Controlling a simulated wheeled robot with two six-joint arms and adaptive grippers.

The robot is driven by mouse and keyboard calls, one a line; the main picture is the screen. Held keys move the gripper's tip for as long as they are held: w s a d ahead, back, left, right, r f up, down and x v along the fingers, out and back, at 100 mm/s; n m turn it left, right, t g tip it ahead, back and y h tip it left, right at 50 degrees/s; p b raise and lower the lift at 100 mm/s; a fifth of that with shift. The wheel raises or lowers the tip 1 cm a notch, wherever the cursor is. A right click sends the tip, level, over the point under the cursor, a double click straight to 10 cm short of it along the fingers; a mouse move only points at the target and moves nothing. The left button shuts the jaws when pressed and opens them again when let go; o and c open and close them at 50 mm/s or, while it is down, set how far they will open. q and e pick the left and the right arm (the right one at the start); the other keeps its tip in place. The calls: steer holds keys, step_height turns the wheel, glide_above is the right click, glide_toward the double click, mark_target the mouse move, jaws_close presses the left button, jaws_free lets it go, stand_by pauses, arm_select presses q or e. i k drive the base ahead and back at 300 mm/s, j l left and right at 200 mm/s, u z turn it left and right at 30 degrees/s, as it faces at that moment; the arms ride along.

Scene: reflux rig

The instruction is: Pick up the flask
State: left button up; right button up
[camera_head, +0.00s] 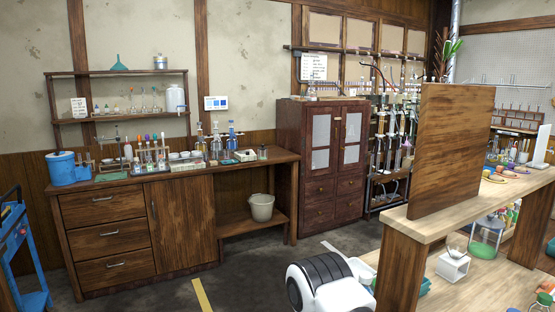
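I cannot tell which vessel is the flask. Several small clear flask-shaped glasses (155,104) stand on the upper wall shelf at the left. A clear glass vessel (311,93) stands on top of the dark wooden cabinet (306,150). More bottles and glassware (215,145) stand along the back of the wooden bench. A large clear glass vessel with green at its base (485,238) stands on the lower shelf of the right-hand table. Neither of my grippers is in view.
The wooden bench (108,236) with drawers runs along the left wall. A blue cart (22,245) is at the left edge. A light-topped table (435,218) with an upright wooden panel (449,150) fills the right. A bucket (261,207) sits under the bench. Open floor (250,270) lies between.

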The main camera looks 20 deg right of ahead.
mark_target(506, 158)
steer(key=i+j, duration=0.15)
steer(key=i, duration=0.45)
steer(key=i+j, duration=0.1)
steer(key=i, duration=0.5)
steer(key=i+j, duration=0.15)
steer(key=i, duration=0.4)
steer(key=i+j, duration=0.1)
steer(key=i, duration=0.5)
steer(key=i+l+z, duration=0.25)
steer(key=i+z, duration=0.2)
steer(key=i+l+z, duration=0.1)
steer(key=i+z, duration=0.75)
steer(key=i+j+z, duration=0.15)
steer(key=i+z, duration=0.3)
steer(key=i+j+z, duration=0.3)
steer(key=z, duration=0.15)
steer(key=i+l+z, duration=0.35)
steer(key=i, duration=1.05)
steer(key=i+j+z, duration=0.15)
steer(key=i+z, duration=0.2)
steer(key=i, duration=4.55)
